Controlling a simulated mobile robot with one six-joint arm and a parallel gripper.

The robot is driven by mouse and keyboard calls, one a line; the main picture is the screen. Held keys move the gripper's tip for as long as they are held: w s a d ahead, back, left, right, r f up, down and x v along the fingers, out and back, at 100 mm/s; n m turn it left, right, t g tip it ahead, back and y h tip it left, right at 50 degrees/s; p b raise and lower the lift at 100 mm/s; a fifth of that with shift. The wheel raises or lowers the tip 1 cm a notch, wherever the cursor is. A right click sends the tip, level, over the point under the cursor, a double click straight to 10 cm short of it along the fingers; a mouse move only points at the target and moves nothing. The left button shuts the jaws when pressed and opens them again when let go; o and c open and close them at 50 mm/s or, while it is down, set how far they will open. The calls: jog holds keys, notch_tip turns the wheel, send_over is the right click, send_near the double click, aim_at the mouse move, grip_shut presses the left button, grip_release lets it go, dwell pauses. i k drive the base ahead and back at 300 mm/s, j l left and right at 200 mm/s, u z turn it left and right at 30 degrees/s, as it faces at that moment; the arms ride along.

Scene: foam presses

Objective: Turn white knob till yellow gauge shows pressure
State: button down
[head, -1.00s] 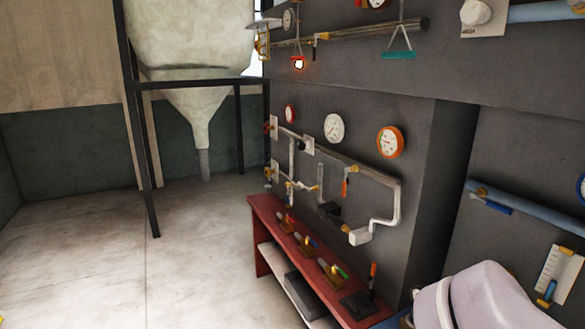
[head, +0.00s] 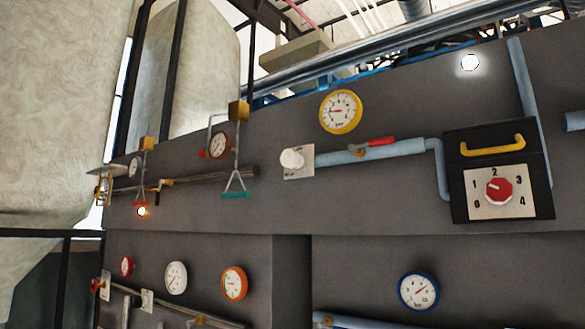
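The white knob (head: 291,160) sticks out from a pale square plate on the upper part of the grey wall, at the left end of a light blue pipe (head: 380,151). The yellow gauge (head: 341,111) is a round white dial with a yellow rim, above and to the right of the knob. Its needle points to the left; the numbers are too small to read. My gripper is not in view.
A black box with a red selector knob (head: 499,191) and a yellow handle is at the right. A red-handled valve (head: 380,141) sits on the blue pipe. A blue-rimmed gauge (head: 418,291) and an orange-rimmed gauge (head: 234,283) are lower down.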

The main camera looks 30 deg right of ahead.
aim_at(290, 158)
jog(key=z, duration=0.85)
jog(key=i+l+u, duration=0.1)
jog(key=i, duration=0.3)
jog(key=l, duration=0.1)
